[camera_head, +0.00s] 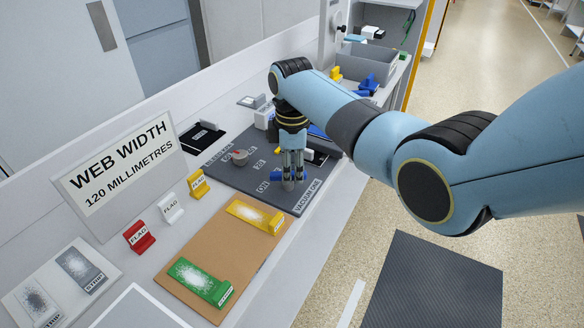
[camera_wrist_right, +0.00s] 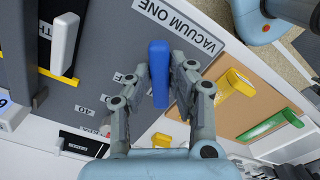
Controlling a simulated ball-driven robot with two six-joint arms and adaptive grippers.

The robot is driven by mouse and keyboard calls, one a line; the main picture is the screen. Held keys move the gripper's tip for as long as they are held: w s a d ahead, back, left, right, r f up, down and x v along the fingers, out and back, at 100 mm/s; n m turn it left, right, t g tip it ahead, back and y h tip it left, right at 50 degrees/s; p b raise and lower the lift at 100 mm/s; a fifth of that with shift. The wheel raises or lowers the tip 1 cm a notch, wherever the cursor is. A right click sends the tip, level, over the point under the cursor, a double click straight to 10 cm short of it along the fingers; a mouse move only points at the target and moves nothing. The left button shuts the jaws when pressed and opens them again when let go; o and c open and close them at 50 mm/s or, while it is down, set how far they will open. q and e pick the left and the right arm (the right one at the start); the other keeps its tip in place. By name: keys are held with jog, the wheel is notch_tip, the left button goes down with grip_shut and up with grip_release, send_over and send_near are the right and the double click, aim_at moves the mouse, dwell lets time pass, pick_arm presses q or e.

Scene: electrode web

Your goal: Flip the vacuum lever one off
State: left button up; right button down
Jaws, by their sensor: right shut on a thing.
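The blue lever of vacuum one (camera_wrist_right: 159,72) stands between the fingers of my right gripper (camera_wrist_right: 161,80) in the right wrist view. My right gripper (camera_head: 290,182) reaches down to the dark grey panel (camera_head: 236,181) in the head view and is shut on this lever. Only a bit of blue (camera_head: 276,174) shows beside the fingers there. The label VACUUM ONE (camera_head: 307,195) is at the panel's near right corner, and an ON mark (camera_head: 263,187) lies left of the fingers. Another mark by the lever is partly hidden in the wrist view. My left gripper is not in view.
A round dial with a red mark (camera_head: 240,157) sits on the panel. A white-handled lever (camera_wrist_right: 64,42) is close by. A brown board (camera_head: 187,265) holds yellow and green blocks. Several flags and a WEB WIDTH sign (camera_head: 117,176) stand left. A grey bin (camera_head: 362,68) is behind.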

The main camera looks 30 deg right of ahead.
jog(key=m+p, duration=0.2)
jog(key=shift+s+a+r+m, duration=0.1)
jog(key=shift+r+m, duration=0.1)
jog(key=shift+m, duration=0.1)
jog(key=m+p, duration=0.2)
jog(key=m, duration=0.1)
jog(key=shift+m, duration=0.3)
jog(key=m, duration=0.1)
jog(key=m+p, duration=0.1)
jog(key=m, duration=0.1)
jog(key=shift+s+a+f+m+p, duration=0.1)
jog(key=shift+a+m+p, duration=0.1)
jog(key=shift+m+p, duration=0.1)
jog(key=shift+a+m+p, duration=0.15)
jog(key=shift+m+p, duration=0.3)
jog(key=shift+m, duration=1.35)
jog(key=c, duration=1.2)
grip_release()
jog(key=shift+f, duration=0.1)
